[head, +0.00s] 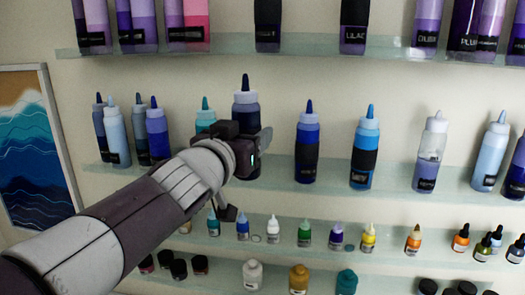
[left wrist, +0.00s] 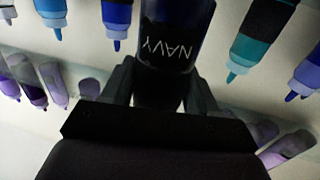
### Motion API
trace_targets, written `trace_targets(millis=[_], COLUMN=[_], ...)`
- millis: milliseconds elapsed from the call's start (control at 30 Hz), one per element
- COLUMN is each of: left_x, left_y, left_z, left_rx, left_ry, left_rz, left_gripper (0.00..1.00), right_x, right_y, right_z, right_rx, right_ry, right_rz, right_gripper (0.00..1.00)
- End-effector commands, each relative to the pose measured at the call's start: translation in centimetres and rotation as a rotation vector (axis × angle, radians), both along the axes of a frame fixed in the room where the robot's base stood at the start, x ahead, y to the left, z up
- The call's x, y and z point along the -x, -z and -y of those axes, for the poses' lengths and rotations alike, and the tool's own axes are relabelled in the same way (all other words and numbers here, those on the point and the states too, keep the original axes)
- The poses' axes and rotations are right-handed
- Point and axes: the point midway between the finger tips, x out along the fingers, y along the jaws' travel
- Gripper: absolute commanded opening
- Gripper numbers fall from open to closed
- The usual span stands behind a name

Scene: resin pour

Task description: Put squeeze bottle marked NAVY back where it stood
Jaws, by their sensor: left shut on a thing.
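The squeeze bottle marked NAVY (head: 245,113) is dark blue with a dark pointed tip and a pale collar. It is upright at the middle glass shelf (head: 275,178). My left gripper (head: 250,148) is shut on its body. In the left wrist view, the fingers (left wrist: 160,88) close on both sides of the bottle (left wrist: 176,25), and its NAVY label reads upside down. My right gripper is not in view.
A teal bottle (head: 205,116) stands close left of the NAVY bottle, partly behind my arm. A blue bottle (head: 307,145) stands to the right, with a gap between. Small bottles (head: 273,230) line the shelf below; more bottles (head: 352,25) stand on the shelf above.

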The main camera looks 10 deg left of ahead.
Motion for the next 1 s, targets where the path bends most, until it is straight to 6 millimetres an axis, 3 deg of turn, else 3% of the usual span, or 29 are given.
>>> trace_targets(millis=[100, 200, 500, 600, 800, 900, 1000], left_x=[-4.4, -7.6, -14.1, -13.8, -13.7, -13.7, -14.1], left_y=[-0.3, -0.4, -0.3, 2.2, 4.5, 6.2, 6.5], left_z=[0.0, 0.0, -0.1, -0.1, 0.0, 0.0, -0.1], left_rx=[0.001, 0.001, 0.001, 0.001, 0.002, 0.002, 0.001], left_ry=[-0.001, 0.000, 0.000, 0.001, 0.001, 0.000, -0.001], left_rz=[-0.001, 0.000, 0.001, 0.002, 0.002, 0.000, 0.002], left_gripper=[0.30, 0.30, 0.30, 0.30, 0.30, 0.30, 0.30], right_x=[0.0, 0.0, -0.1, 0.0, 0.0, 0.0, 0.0], right_y=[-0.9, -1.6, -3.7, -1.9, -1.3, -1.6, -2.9], right_z=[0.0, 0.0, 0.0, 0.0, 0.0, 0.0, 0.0], right_rx=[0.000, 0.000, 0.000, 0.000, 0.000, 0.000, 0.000], right_ry=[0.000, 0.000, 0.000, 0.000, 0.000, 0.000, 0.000], right_rz=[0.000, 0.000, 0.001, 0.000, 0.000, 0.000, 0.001], right_gripper=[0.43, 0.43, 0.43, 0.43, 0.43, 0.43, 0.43])
